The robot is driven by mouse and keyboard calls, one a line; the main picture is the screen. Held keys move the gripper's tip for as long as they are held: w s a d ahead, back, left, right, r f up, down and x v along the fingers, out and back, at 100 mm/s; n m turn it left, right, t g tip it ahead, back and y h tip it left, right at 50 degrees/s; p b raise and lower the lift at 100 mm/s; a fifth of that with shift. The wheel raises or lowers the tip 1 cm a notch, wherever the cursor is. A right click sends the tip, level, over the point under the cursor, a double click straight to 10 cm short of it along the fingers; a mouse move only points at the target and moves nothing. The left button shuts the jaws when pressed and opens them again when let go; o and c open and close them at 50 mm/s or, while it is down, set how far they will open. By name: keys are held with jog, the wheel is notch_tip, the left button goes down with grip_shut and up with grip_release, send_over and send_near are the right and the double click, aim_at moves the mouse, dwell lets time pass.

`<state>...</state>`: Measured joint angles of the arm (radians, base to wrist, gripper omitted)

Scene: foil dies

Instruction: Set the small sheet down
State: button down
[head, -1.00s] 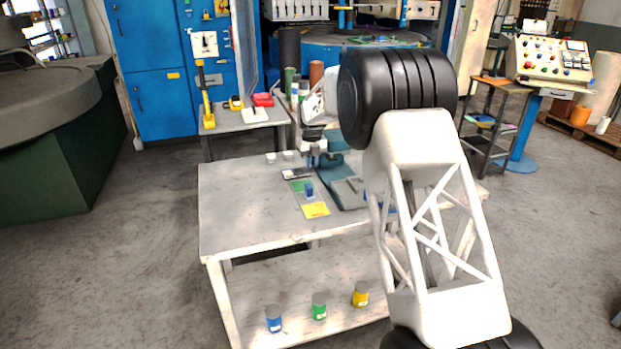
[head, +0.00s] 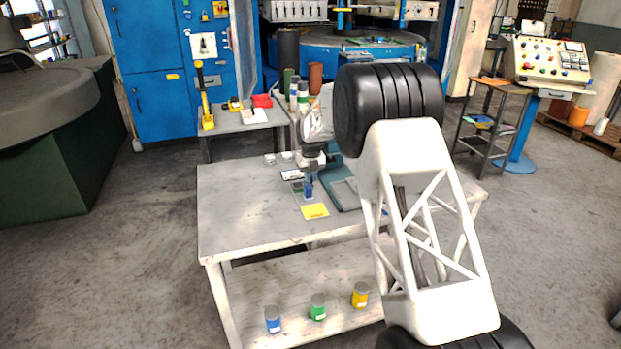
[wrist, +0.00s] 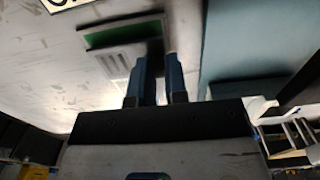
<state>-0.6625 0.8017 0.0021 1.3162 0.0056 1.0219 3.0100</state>
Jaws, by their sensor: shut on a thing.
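My gripper (wrist: 159,54) shows in the wrist view with its two blue fingers close together and pointing down. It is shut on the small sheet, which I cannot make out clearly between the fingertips. In the head view my gripper (head: 309,196) is low over the strip of patches on the table. A green patch (wrist: 125,32) and a grey striped patch (wrist: 122,60) lie just left of the fingers in the wrist view. A yellow patch (head: 314,211) lies at the near end of the strip. Whether the held sheet touches the surface I cannot tell.
The worktable (head: 240,215) is clear on its left and front. A teal base (wrist: 255,45) lies close right of the fingers. Blue (head: 273,320), green (head: 318,307) and yellow (head: 360,296) cans stand on the lower shelf.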

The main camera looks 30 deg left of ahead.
jog(key=shift+f, duration=0.3)
jog(key=c, duration=1.1)
grip_release()
jog(key=shift+c, duration=0.2)
jog(key=shift+r, duration=0.15)
notch_tip(320, 180, up, 12)
jog(key=shift+d+r, duration=0.1)
dwell(0.4)
